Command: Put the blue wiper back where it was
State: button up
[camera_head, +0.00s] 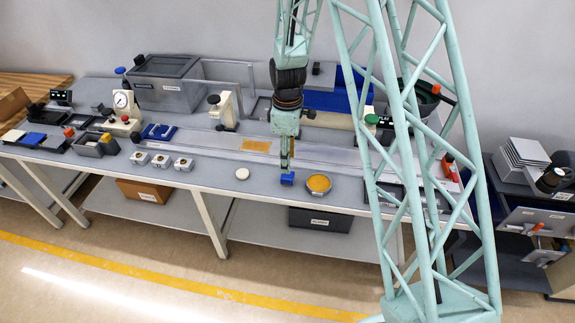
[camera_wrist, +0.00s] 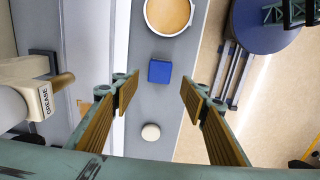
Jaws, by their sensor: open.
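A small blue block (camera_head: 287,179), which seems to be the blue wiper, lies on the grey bench near its front edge. In the wrist view the blue block (camera_wrist: 160,71) sits on the bench, centred between the fingertips and beyond them. My gripper (camera_head: 286,161) points down above the block in the head view. In the wrist view my gripper (camera_wrist: 155,93) is open with nothing between its fingers. A flat blue pad (camera_head: 33,140) lies in a row of coloured pads at the far left. A blue holder (camera_head: 158,131) stands left of centre.
A round dish with orange contents (camera_head: 318,185) is right of the block, and a white disc (camera_head: 242,174) is left of it. A dispenser labelled GREASE (camera_wrist: 38,97) stands at the wrist view's left. Several small square blocks (camera_head: 161,160) line the front edge.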

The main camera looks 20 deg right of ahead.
jog(key=shift+r, duration=1.6)
jog(key=shift+r, duration=0.1)
jog(key=s+r+m+t, duration=0.1)
jog(key=s+r+m, duration=0.1)
jog(key=s+r, duration=0.6)
jog(key=s+r+m, duration=0.3)
jog(key=s+r, duration=0.2)
jog(key=r, duration=0.8)
jog(key=s+r+m+t, duration=0.1)
jog(key=s+r+m, duration=0.1)
jog(key=s+r, duration=0.6)
jog(key=s+r+m+t, duration=0.1)
jog(key=s+r+m, duration=0.2)
jog(key=s, duration=0.8)
jog(key=s+r+m, duration=0.2)
jog(key=s+r, duration=0.5)
jog(key=s, duration=0.5)
jog(key=shift+m+t, duration=0.4)
